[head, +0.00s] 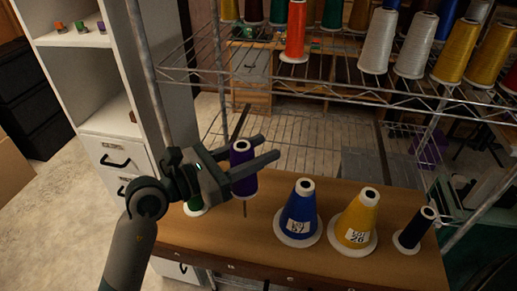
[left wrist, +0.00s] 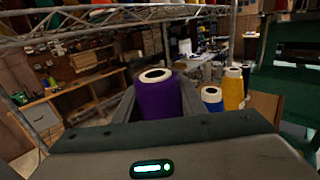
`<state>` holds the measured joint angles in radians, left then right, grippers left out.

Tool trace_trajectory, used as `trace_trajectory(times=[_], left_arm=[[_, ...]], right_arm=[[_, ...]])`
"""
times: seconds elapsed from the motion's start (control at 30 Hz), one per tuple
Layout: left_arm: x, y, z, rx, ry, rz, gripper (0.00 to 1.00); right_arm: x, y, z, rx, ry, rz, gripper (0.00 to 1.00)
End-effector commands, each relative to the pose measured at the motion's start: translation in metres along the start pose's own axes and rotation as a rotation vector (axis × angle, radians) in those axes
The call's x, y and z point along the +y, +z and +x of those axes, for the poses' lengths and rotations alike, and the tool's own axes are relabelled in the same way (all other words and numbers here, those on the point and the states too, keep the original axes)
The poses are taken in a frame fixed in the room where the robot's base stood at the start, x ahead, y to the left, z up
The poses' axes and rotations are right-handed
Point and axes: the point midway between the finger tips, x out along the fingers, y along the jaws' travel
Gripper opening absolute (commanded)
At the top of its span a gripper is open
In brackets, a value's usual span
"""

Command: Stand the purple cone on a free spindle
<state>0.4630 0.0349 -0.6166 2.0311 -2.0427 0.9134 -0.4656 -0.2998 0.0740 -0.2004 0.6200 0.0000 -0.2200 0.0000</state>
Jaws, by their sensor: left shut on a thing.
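The purple cone (head: 243,176) is held upright between the fingers of my left gripper (head: 269,147), which is shut on it. It also shows in the left wrist view (left wrist: 159,100), its open top facing up. The cone is above the wooden board (head: 272,203). A thin brown spindle (head: 245,209) shows directly under the cone, rising from the board. I cannot tell whether its tip is inside the cone. The cone's far side and part of its body are hidden by the fingers. My right gripper is not in view.
On the board stand a green cone (head: 194,204) partly behind my gripper, a blue cone (head: 298,217), a yellow cone (head: 355,220) and a dark cone (head: 414,232). A wire shelf (head: 330,84) with several cones hangs above. A white cabinet (head: 112,153) stands left.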

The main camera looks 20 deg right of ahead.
Motion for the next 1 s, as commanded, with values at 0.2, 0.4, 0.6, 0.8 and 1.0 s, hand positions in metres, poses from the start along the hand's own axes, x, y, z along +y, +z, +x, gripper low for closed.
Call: trace_trajectory(times=[0.2, 0.4, 0.6, 0.8, 1.0], left_arm=[[0.0, -0.011, 0.0, -0.001, 0.0, 0.0, 0.11], [0.0, -0.026, 0.0, -0.001, 0.0, 0.0, 0.11], [0.0, -0.043, 0.0, -0.001, 0.0, -0.001, 0.11], [0.0, -0.059, 0.0, -0.001, 0.0, -0.001, 0.11], [0.0, -0.076, 0.0, -0.001, 0.0, -0.001, 0.11]], right_arm=[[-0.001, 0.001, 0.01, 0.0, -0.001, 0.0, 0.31], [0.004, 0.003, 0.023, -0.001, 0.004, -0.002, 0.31], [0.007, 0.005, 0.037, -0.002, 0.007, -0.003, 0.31], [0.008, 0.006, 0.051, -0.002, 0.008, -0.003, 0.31], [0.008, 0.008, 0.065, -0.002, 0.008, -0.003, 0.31]])
